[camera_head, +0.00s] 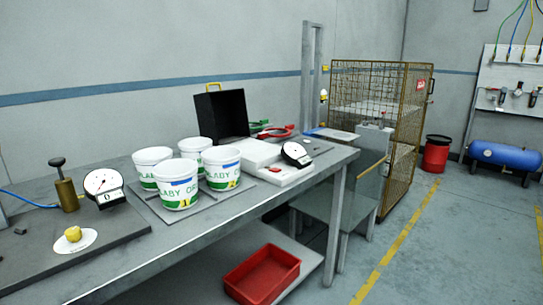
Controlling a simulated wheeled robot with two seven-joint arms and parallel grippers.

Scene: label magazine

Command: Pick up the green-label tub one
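Several white tubs stand together on a dark mat on the bench. The front tub (178,187) has a label with green lettering, a blue band and what looks like a yellow mark with a "1". The right tub (222,170) has a similar label with green lettering and a yellow mark. The left tub (147,170) shows part of a green label. The back tub (196,146) is mostly hidden behind the others. All tubs are upright and close together. Neither of my grippers is in view.
The bench (235,209) also holds a dial gauge (103,186), a brass plunger (66,190), a black open box (221,115) and a white scale (284,172). A red bin (262,275) sits on the lower shelf. A wire cage (372,95) stands behind at right.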

